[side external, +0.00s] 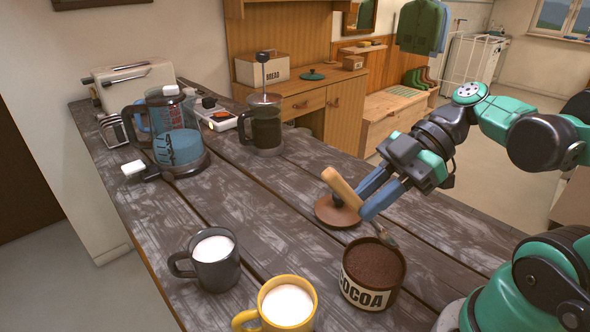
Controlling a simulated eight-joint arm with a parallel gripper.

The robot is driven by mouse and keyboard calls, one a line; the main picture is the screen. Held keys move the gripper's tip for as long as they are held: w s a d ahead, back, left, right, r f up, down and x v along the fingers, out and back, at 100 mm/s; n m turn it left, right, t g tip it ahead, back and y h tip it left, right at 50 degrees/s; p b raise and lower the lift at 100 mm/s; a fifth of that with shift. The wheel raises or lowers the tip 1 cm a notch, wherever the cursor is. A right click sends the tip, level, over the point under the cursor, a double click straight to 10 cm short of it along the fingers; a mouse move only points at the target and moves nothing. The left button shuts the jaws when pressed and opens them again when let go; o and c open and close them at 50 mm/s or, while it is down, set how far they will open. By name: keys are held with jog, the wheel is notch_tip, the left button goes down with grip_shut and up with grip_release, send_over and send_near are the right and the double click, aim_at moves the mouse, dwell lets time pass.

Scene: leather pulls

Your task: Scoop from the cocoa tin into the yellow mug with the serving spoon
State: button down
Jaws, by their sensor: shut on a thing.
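My gripper (364,204) has blue fingers shut on the serving spoon, just behind and above the cocoa tin. The serving spoon (343,188) has a thick tan handle tilted up to the left. Its metal end shows at the tin's back rim; I cannot tell whether it touches the cocoa. The open cocoa tin (366,297) has a cream COCOA label and is filled with brown powder. The yellow mug (288,302) stands left of the tin, near the bottom edge of the view, and holds a white liquid.
A dark grey mug (216,262) of white liquid stands left of the yellow mug. A brown lid (334,213) lies behind the tin. An electric kettle (180,140), a French press (265,130) and a toaster (132,84) stand farther back. The middle of the plank table (235,200) is clear.

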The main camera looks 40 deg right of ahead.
aim_at(377, 230)
notch_tip(377, 230, down, 8)
dwell(0.6)
jog(key=shift+a, duration=0.1)
dwell(0.4)
jog(key=shift+w+a, duration=0.2)
jog(key=shift+a, duration=0.35)
jog(key=shift+s+d, duration=0.25)
jog(key=shift+d, duration=0.5)
jog(key=shift+w+a, duration=0.25)
jog(key=shift+a, duration=0.4)
jog(key=shift+s+d, duration=0.2)
jog(key=shift+d, duration=0.25)
jog(key=shift+r, duration=0.15)
